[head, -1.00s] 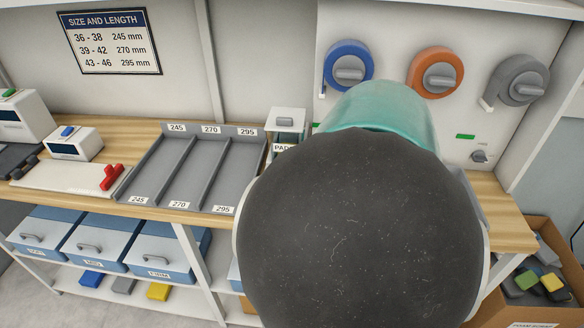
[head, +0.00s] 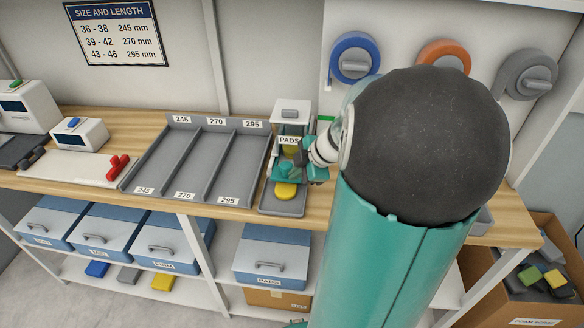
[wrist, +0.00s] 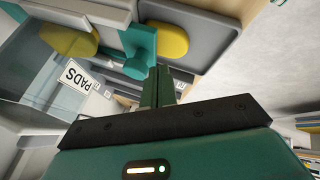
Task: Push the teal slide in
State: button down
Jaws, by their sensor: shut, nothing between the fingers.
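The teal slide (head: 287,172) is at the foot of the pad dispenser (head: 290,116), above the grey tray. In the wrist view the slide (wrist: 138,40) has a rounded knob and lies between two yellow pads. One pad (wrist: 68,40) is behind the dispenser's clear wall; the other (wrist: 172,42) lies on the tray, where it also shows in the head view (head: 286,191). My gripper (head: 303,159) is just right of the dispenser, close to the slide. Its shut, empty fingers (wrist: 158,72) are beside the knob in the wrist view; I cannot tell whether they touch it.
A grey tray with three lanes (head: 163,160) stands left of the dispenser on the wooden bench (head: 105,203). My arm hides much of the bench to the right. A scrap box (head: 520,309) stands at the lower right.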

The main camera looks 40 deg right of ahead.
jog(key=shift+w+d+f, duration=0.1)
jog(key=shift+w+d, duration=0.1)
jog(key=shift+w, duration=0.3)
jog(key=w+d, duration=0.2)
jog(key=d, duration=0.1)
jog(key=shift+w, duration=0.2)
jog(key=shift+d, duration=0.15)
